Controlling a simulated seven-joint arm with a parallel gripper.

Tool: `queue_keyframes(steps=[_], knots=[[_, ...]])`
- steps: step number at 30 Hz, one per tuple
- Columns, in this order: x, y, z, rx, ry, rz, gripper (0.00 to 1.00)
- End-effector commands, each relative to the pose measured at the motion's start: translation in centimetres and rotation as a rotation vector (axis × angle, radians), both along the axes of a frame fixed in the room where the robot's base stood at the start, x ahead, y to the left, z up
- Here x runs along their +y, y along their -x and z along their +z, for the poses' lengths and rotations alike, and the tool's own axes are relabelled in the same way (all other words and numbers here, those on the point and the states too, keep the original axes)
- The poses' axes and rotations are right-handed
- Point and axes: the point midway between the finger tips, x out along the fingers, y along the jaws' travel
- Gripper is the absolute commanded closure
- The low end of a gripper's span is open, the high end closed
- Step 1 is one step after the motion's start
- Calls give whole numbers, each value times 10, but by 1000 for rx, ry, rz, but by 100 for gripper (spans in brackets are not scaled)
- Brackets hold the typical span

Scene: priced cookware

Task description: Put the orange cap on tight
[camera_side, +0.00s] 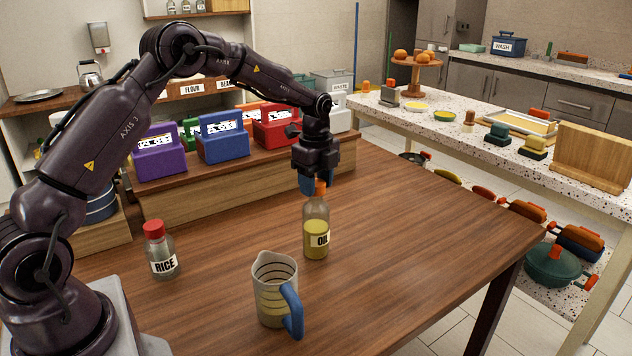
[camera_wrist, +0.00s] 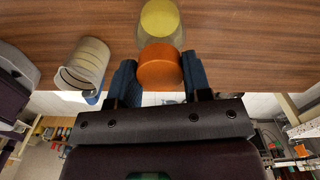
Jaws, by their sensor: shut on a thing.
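A clear bottle labelled OIL (camera_side: 316,228), part filled with yellow oil, stands upright on the wooden table. The orange cap (camera_side: 320,188) is at the top of its neck; it also shows large in the wrist view (camera_wrist: 160,67). My gripper (camera_side: 317,184) points down from above with its blue fingers shut on the cap. In the wrist view my gripper (camera_wrist: 158,80) has one finger on each side of the cap, and the yellow oil bottle (camera_wrist: 160,22) shows behind it. I cannot tell how far the cap is threaded on.
A measuring jug (camera_side: 270,290) with a blue handle stands in front of the bottle. A red-capped RICE jar (camera_side: 161,250) is at the left. Coloured boxes (camera_side: 222,138) stand on a wooden shelf behind. The table's right side is clear.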

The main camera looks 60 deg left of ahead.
Motion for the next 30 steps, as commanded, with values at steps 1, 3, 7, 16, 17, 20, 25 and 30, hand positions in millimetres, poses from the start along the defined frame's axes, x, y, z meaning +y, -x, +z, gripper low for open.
queue_keyframes(steps=[1,3,7,16,17,20,25,30], knots=[[0,0,0,0,0,0,79],[0,0,0,0,0,0,79],[0,0,0,0,0,0,79],[0,0,-3,0,0,0,79],[0,0,-3,0,0,0,79],[0,0,-6,0,0,0,79],[0,0,-9,1,0,0,79],[0,0,-11,1,0,0,79]])
